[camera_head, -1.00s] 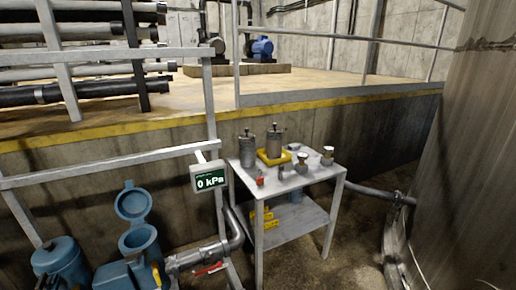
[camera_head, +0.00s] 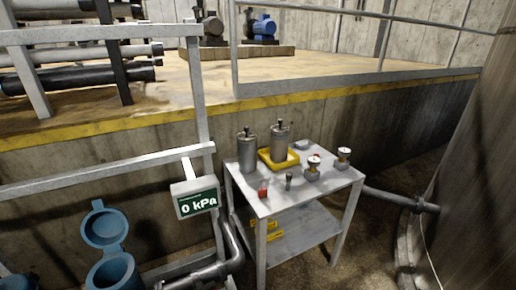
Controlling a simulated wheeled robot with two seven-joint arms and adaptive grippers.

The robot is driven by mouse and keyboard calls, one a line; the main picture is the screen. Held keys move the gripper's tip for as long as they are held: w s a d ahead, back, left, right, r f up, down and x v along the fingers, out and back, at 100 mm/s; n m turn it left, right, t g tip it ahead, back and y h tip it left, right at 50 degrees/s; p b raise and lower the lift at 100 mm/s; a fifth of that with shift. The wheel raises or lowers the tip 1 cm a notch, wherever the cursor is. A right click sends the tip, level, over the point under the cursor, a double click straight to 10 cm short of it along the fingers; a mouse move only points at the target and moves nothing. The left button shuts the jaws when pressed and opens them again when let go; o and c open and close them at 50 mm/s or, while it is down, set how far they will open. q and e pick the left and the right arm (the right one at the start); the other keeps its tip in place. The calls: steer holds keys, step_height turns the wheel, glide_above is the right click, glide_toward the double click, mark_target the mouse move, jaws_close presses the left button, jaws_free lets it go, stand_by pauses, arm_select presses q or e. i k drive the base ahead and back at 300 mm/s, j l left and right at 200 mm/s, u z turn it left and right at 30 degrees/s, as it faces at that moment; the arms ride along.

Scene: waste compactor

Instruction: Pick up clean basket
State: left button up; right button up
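Two grey metal cylinders with dark upright handles stand on a small metal table (camera_head: 275,203); they may be baskets. One cylinder (camera_head: 248,154) stands on the bare tabletop at the back left. I cannot tell from this distance which one is clean. Neither of my grippers is in view.
A "0 kPa" display (camera_head: 195,198) and pipe (camera_head: 232,245) are left of the table. A blue open-lidded housing (camera_head: 112,268) is at lower left. A large tank (camera_head: 480,160) is at right.

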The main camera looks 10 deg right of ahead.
mark_target(247, 141)
steer(key=i+z, duration=0.2)
steer(key=i, duration=0.3)
steer(key=i+j+z, duration=0.1)
steer(key=i+z, duration=0.15)
steer(key=i, duration=0.25)
